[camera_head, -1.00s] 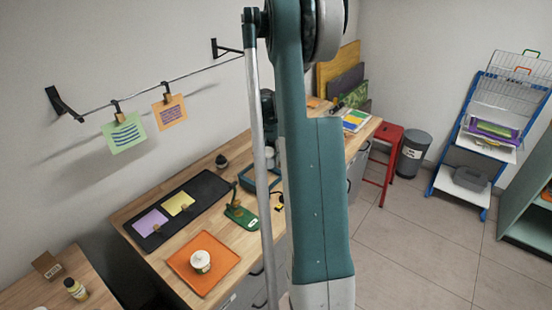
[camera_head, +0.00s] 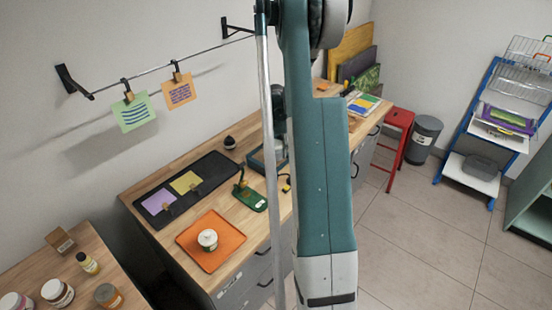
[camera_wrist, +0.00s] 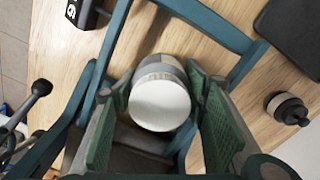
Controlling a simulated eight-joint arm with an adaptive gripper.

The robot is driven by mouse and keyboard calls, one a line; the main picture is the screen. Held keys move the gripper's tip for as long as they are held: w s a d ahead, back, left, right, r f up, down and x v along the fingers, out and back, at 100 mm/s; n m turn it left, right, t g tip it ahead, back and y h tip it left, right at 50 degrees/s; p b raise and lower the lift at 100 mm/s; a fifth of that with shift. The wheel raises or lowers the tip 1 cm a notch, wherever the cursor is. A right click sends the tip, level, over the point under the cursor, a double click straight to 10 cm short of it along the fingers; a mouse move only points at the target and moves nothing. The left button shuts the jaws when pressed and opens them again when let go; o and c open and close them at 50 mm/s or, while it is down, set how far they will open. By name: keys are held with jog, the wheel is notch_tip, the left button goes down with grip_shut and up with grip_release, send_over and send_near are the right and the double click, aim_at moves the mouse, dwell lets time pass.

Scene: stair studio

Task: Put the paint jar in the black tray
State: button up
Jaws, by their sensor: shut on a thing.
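My gripper (camera_wrist: 162,108) is shut on a jar (camera_wrist: 160,100) with a round white lid and a grey band. The green pads press on its two sides. In the head view my arm hides most of the gripper and the held jar. The black tray (camera_head: 217,167) lies flat on the wooden bench, with a purple and a yellow card on it. A dark corner in the wrist view (camera_wrist: 292,38) looks like this tray, to the upper right of the held jar. A blue frame shows around the jar; whether the jar touches it I cannot tell.
An orange tray (camera_head: 190,238) holds another white jar (camera_head: 208,239). A green-based tool (camera_head: 250,198) lies beside the black tray. A small black-topped object (camera_wrist: 287,108) stands behind the tray. More jars stand on the left table (camera_head: 95,245). Cards hang on a line above.

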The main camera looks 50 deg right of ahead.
aim_at(276, 143)
jog(key=shift+f, duration=1.9)
jog(key=shift+f, duration=0.1)
jog(key=o, duration=1)
jog(key=shift+o, duration=0.2)
notch_tip(276, 143, up, 12)
jog(key=shift+r, duration=0.15)
jog(key=shift+a, duration=0.1)
